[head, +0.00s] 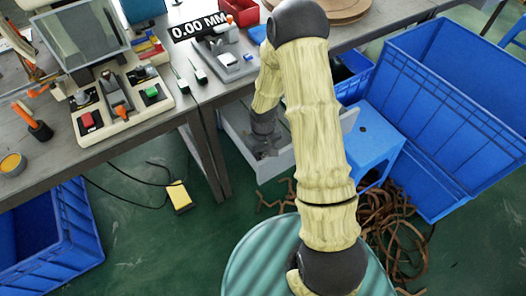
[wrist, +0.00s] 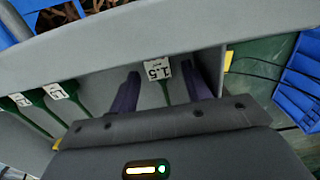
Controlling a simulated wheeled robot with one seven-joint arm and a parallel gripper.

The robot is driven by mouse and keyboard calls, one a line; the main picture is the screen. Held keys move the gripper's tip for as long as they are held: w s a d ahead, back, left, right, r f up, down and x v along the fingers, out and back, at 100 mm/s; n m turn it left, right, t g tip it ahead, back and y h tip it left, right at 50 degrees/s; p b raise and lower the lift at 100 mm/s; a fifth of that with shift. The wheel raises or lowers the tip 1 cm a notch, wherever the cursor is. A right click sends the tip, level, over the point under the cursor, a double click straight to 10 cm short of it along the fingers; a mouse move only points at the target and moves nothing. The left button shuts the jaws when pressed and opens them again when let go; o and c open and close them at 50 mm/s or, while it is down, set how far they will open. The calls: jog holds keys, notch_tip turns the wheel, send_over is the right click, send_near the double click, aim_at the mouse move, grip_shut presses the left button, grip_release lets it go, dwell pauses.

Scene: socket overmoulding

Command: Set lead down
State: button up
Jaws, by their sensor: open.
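A green lead (wrist: 166,92) with a white tag marked 1.5 lies between the two dark fingers of my gripper (wrist: 165,84) in the wrist view. The fingers stand apart on either side of it, with a visible gap to each. The lead is beside a pale grey wall, and its lower end is hidden behind the gripper body. In the head view my gripper (head: 264,146) is down inside a grey open bin (head: 285,163) below the table edge; the lead is not visible there.
Two more tagged green leads, a nearer one (wrist: 60,94) and a farther one (wrist: 22,101), lie to the left in the wrist view. In the head view a blue stool (head: 373,140) and large blue crate (head: 440,110) stand right of the bin. The table (head: 215,92) overhangs its back.

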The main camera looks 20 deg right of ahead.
aim_at(263, 154)
jog(key=shift+r, duration=0.15)
notch_tip(263, 154, up, 12)
jog(key=p, duration=0.2)
jog(key=shift+p, duration=0.4)
jog(key=s+r+m+t, duration=0.2)
jog(key=s+r+m, duration=0.1)
jog(key=s+r, duration=0.9)
jog(key=shift+s+d+r+m+t, duration=0.3)
jog(key=shift+s, duration=0.25)
dwell(0.6)
